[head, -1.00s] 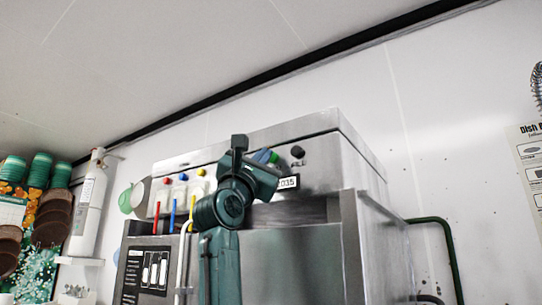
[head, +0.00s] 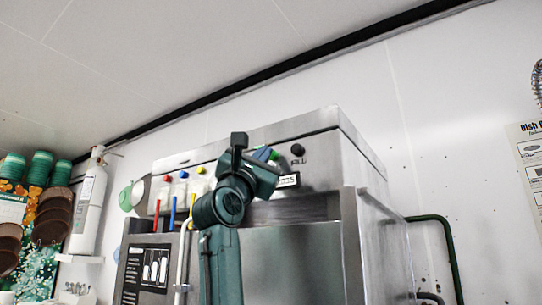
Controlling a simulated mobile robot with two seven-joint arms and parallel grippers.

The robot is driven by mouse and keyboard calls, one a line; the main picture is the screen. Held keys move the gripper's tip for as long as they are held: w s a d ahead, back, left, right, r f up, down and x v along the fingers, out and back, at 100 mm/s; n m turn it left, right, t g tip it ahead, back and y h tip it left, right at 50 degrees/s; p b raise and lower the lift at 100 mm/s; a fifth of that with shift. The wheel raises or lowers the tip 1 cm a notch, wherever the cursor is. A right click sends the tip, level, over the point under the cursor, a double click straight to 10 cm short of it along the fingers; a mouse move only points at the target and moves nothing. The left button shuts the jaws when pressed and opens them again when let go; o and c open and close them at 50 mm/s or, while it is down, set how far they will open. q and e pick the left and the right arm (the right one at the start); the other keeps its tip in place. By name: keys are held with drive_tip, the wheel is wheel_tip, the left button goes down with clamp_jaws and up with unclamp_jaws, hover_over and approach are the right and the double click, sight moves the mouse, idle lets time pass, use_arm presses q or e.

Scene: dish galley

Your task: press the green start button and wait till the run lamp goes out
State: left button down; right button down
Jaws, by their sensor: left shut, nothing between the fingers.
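The steel dishwasher (head: 290,245) fills the middle of the head view, with a control panel across its top front. My left gripper (head: 262,172) is in front of this panel, shut and empty; its fingertips are hard to make out against the hand. A small green part (head: 262,153) shows just behind the gripper's upper edge, mostly hidden; I cannot tell if it is the start button or if it is touched. I cannot make out a lit run lamp. My right gripper is out of view.
A black knob (head: 298,149) sits right of the gripper. Red, blue and yellow caps with coloured tubes are on the left of the panel. A white cylinder (head: 90,205) and stacked cups (head: 38,168) stand at far left. A green pipe (head: 445,245) runs at right.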

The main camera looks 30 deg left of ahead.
use_arm(q)
drive_tip(key=shift+s, duration=0.5)
drive_tip(key=s, duration=0.1)
drive_tip(key=s+b, duration=0.1)
drive_tip(key=s, duration=0.1)
drive_tip(key=s+b, duration=0.1)
drive_tip(key=s, duration=0.1)
drive_tip(key=shift+a, duration=0.25)
idle(0.7)
